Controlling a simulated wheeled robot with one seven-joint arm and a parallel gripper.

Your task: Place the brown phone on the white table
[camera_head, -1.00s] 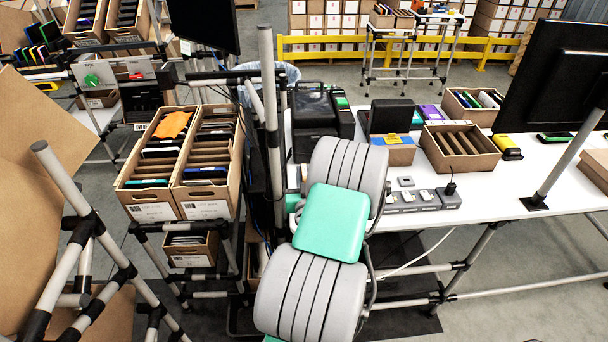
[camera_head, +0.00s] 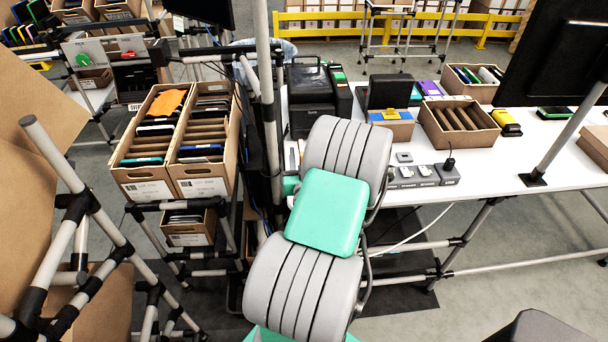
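The white table (camera_head: 483,182) stands on the right half of the view, with a bare strip along its front. Two tilted open cartons stand on a rack left of my arm: the left carton (camera_head: 143,188) and the right carton (camera_head: 203,186). Both hold rows of thin, flat devices, mostly dark, with an orange item (camera_head: 170,103) at the back of the left one. I cannot pick out a brown phone with certainty. My grey and teal arm fills the middle and hides the table's left front part. My gripper is not recognizable in view.
On the table are a brown divided box (camera_head: 458,124), a black printer-like device (camera_head: 312,98), a grey strip of chargers (camera_head: 420,175) and a yellow-black device (camera_head: 506,122). A grey post (camera_head: 268,100) stands between cartons and table. A monitor (camera_head: 552,62) is at the right.

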